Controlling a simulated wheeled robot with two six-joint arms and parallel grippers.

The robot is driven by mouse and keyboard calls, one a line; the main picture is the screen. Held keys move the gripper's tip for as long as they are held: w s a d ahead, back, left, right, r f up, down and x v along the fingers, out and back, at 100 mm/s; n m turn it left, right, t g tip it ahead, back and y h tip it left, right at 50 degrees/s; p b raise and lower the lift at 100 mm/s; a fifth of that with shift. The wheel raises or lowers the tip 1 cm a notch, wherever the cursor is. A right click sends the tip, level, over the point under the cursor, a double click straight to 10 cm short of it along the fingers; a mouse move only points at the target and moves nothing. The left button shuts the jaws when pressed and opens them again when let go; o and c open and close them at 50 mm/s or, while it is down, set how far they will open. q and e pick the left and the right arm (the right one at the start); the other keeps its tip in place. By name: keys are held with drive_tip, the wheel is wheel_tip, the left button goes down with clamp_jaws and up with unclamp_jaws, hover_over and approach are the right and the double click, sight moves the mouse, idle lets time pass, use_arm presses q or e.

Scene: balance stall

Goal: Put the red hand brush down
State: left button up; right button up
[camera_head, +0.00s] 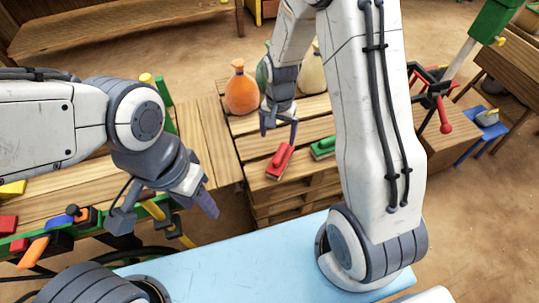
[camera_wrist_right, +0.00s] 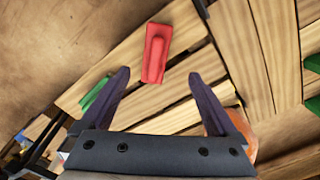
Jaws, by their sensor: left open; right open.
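The red hand brush (camera_head: 280,161) lies on the slatted wooden pallet top near its front edge. In the right wrist view the brush (camera_wrist_right: 156,54) lies beyond the fingertips, roughly midway between them. My right gripper (camera_head: 279,131) is open and empty, just behind and above the brush in the head view; it also shows in the right wrist view (camera_wrist_right: 158,80). I see no contact between its fingers and the brush. My left gripper (camera_head: 165,213) is open and empty over the front left, away from the brush.
A green brush (camera_head: 323,148) lies to the right of the red one. An orange sack (camera_head: 241,92) and a pale sack (camera_head: 312,76) stand behind. A wooden bench (camera_head: 205,140) adjoins at left, with tools (camera_head: 75,217) at its front. Bare slats lie around the red brush.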

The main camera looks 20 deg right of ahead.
drive_tip(key=s+a+r+n, duration=0.4)
drive_tip(key=s+a+r, duration=0.1)
drive_tip(key=a+r, duration=0.2)
drive_tip(key=s+a+r+n, duration=0.2)
drive_tip(key=s+r+n, duration=0.2)
drive_tip(key=s, duration=0.5)
drive_tip(key=s+a+r+n+y, duration=0.1)
drive_tip(key=s+a+r+n, duration=0.2)
drive_tip(key=s+r+n, duration=0.2)
drive_tip(key=s+n, duration=0.2)
drive_tip(key=s, duration=0.2)
drive_tip(key=shift+a, duration=0.3)
drive_tip(key=shift+r, duration=0.15)
wheel_tip(320, 180, up, 11)
drive_tip(key=p, duration=1.1)
